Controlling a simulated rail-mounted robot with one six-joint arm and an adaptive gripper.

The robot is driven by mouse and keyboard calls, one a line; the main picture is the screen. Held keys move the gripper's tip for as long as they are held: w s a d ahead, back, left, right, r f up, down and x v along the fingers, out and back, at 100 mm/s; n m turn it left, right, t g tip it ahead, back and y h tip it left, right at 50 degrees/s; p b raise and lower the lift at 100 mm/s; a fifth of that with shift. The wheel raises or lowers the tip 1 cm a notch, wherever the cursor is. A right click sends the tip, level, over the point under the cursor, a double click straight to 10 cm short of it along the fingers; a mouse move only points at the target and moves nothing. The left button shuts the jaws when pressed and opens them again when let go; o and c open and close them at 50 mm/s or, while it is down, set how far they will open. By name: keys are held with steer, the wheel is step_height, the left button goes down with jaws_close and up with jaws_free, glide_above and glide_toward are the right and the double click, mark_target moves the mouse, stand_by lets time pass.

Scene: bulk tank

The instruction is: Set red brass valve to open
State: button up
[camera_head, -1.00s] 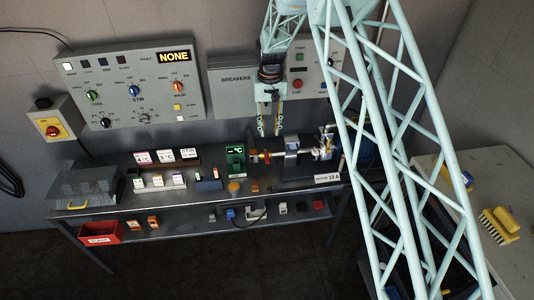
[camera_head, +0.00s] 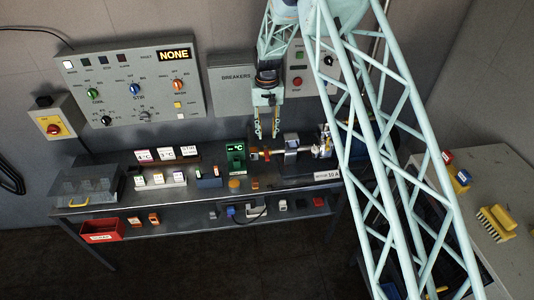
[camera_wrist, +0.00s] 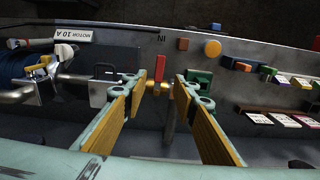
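The red valve handle (camera_wrist: 160,68) shows in the wrist view between and beyond my fingertips, beside brass-coloured pipe fittings (camera_wrist: 182,91). In the head view the brass valve (camera_head: 261,155) sits on the pipe at the back of the bench, just right of a green display box (camera_head: 236,157). My gripper (camera_head: 267,136) points down above the valve in the head view. In the wrist view my gripper (camera_wrist: 163,84) is open and empty, with one finger on each side of the handle. I see no contact with it. I cannot tell the handle's exact setting.
A grey pump-like block (camera_head: 291,146) and a "MOTOR 10 A" label (camera_head: 327,174) lie right of the valve. A breaker box (camera_head: 233,90) hangs on the wall behind. Small labelled blocks (camera_head: 160,180) stand on the bench (camera_head: 200,206) to the left.

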mark_target(267, 156)
steer(key=shift+f+p, duration=0.9)
steer(key=shift+f, duration=5.5)
steer(key=shift+c, duration=0.2)
jaws_close()
